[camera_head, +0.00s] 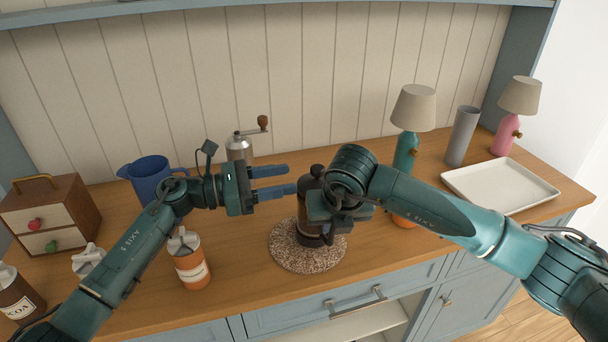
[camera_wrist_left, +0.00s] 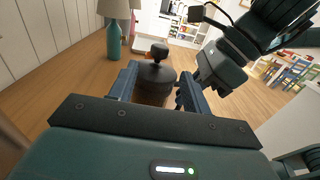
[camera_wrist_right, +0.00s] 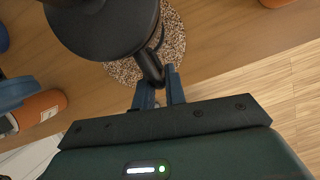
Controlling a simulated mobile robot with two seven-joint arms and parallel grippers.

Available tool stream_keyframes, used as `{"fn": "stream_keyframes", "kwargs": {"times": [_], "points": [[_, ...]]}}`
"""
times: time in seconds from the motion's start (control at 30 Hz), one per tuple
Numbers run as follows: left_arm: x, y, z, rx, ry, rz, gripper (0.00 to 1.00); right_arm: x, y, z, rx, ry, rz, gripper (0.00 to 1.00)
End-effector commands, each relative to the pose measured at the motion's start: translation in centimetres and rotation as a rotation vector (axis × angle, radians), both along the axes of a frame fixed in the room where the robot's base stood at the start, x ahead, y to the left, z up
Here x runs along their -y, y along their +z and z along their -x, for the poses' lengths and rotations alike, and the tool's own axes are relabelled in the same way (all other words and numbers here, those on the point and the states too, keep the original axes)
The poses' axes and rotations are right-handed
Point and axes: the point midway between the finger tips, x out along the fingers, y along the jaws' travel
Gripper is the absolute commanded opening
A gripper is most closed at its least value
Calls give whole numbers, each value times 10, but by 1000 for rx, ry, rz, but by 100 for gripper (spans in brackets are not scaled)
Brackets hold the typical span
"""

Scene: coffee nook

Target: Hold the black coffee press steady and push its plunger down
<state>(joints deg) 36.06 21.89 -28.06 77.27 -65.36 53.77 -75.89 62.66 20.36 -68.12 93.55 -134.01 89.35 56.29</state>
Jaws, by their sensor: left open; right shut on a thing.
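The black coffee press (camera_head: 311,190) stands upright on a round speckled mat (camera_head: 290,260). Its round plunger knob (camera_wrist_left: 160,50) stands just above the domed lid (camera_wrist_left: 156,75) in the left wrist view. My right gripper (camera_head: 330,215) is shut on the press's handle, which shows between its fingers in the right wrist view (camera_wrist_right: 152,68). My right arm hides part of the press in the head view. My left gripper (camera_head: 288,180) is open and empty, left of the press's top. Its fingertips point at the press, which appears between them in the left wrist view.
A grinder (camera_head: 239,148), blue pitcher (camera_head: 150,178), orange-brown jar (camera_head: 191,263) and small drawer box (camera_head: 50,215) stand left. A teal lamp (camera_head: 407,150), grey vase (camera_head: 461,136), pink lamp (camera_head: 505,130) and white tray (camera_head: 500,187) are right. The panelled wall is behind.

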Motion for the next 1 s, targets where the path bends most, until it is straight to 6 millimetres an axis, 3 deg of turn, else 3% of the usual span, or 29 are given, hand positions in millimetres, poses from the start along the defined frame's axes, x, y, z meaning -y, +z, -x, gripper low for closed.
{"fn": "stream_keyframes", "kwargs": {"times": [0.1, 0.3, 0.7, 0.73, 1.0], "points": [[-22, -1, 7, -1, 1, -2, 48, -1, 2, -1, 5, 0, -3, 0], [-40, -1, 12, -2, 0, 0, 48, -1, 2, -1, 5, 0, -3, 0], [-42, 0, 13, -1, -1, -1, 48, -1, 2, -1, 5, 0, -3, 0], [-42, 0, 13, -1, -1, -1, 48, -1, 2, -1, 5, 0, -3, 13], [-42, 0, 13, -1, -1, 0, 48, 0, 1, 0, 2, 0, -1, 35]]}}
